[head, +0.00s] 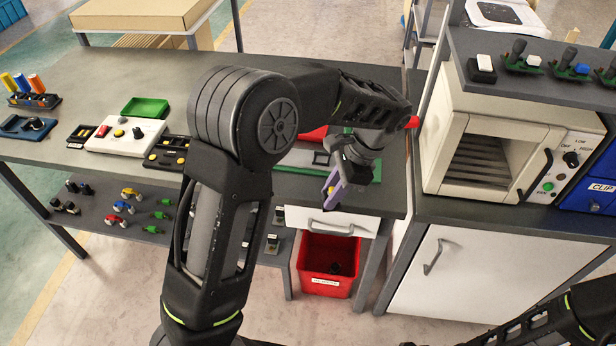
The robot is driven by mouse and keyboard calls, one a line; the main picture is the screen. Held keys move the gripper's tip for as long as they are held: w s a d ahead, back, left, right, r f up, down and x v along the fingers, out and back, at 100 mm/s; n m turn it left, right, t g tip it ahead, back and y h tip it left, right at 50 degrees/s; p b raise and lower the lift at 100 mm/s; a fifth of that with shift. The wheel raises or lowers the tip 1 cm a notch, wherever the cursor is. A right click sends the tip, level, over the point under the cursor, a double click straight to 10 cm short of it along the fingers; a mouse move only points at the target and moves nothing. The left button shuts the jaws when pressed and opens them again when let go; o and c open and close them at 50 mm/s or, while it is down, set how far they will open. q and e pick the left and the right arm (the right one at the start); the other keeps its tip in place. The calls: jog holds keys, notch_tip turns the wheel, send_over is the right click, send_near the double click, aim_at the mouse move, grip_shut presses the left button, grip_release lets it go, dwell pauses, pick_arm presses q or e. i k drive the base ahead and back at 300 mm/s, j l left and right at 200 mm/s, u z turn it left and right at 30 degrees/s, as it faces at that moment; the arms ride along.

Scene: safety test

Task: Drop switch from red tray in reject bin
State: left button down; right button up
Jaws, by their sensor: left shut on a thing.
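My left gripper (332,190) is over the front edge of the workbench, above and slightly behind the reject bin. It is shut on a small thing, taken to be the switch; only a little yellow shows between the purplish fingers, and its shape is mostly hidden. The red tray (314,136) lies on the bench behind my left arm, which covers most of it. The red reject bin (312,285) stands on the floor below the bench drawer, open at the top, with a white label and something dark inside. My right arm enters at the lower right; its gripper is out of view.
The white drawer (345,226) with a grey handle sits just above the bin. A green tray (145,108) and a white control box (125,135) are on the bench at left. An oven (490,150) and white cabinet (450,275) stand at right.

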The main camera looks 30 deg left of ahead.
aim_at(325, 268)
jog(key=k+j+z, duration=0.15)
jog(key=j, duration=0.25)
jog(key=k+j+z, duration=0.2)
jog(key=j, duration=0.2)
jog(key=k+j+z, duration=0.15)
jog(key=k+j, duration=0.1)
jog(key=j, duration=0.1)
